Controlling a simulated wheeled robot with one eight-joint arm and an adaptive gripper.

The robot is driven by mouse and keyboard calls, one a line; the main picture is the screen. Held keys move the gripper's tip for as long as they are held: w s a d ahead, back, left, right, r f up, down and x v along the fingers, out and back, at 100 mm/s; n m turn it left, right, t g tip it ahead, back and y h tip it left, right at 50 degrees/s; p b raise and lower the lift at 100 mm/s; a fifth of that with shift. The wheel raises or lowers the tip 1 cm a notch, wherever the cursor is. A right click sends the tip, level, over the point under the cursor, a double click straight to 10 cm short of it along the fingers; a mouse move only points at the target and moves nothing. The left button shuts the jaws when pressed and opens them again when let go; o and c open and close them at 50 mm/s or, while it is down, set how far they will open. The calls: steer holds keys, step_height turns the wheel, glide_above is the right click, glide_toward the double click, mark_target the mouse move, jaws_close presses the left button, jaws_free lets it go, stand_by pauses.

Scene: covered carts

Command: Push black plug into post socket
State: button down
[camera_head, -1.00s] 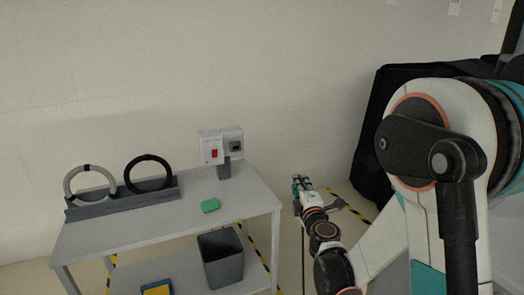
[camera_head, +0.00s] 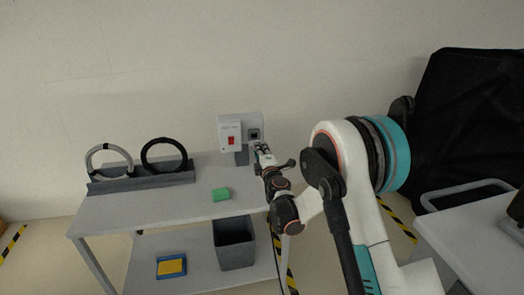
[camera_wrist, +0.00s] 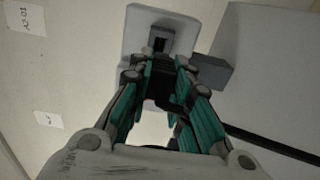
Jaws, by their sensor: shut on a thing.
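The post socket (camera_head: 254,134) is a dark square opening on a grey plate at the top of a short post on the cart. It also shows in the wrist view (camera_wrist: 159,41), just ahead of my fingertips. My gripper (camera_head: 262,151) is in front of and just below the socket. In the wrist view my gripper (camera_wrist: 161,80) is shut on the black plug (camera_wrist: 160,90), which is mostly hidden between the teal fingers. The plug points toward the socket, and a gap seems to remain between them. In the head view the plug is too small to make out.
A white box with a red switch (camera_head: 230,135) sits left of the socket. The grey cart top (camera_head: 150,208) bears a green block (camera_head: 220,194) and a rack with two cable rings. A bin (camera_head: 235,243) and blue-yellow item (camera_head: 171,266) are below. A black covered cart (camera_head: 470,120) stands right.

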steer(key=shift+p+x, duration=0.35)
steer(key=shift+x, duration=2)
steer(key=shift+w+a, duration=0.1)
steer(key=shift+w, duration=0.25)
steer(key=shift+b, duration=0.75)
steer(key=shift+x, duration=1.6)
steer(key=c, duration=1.4)
jaws_free()
steer(key=v, duration=1.2)
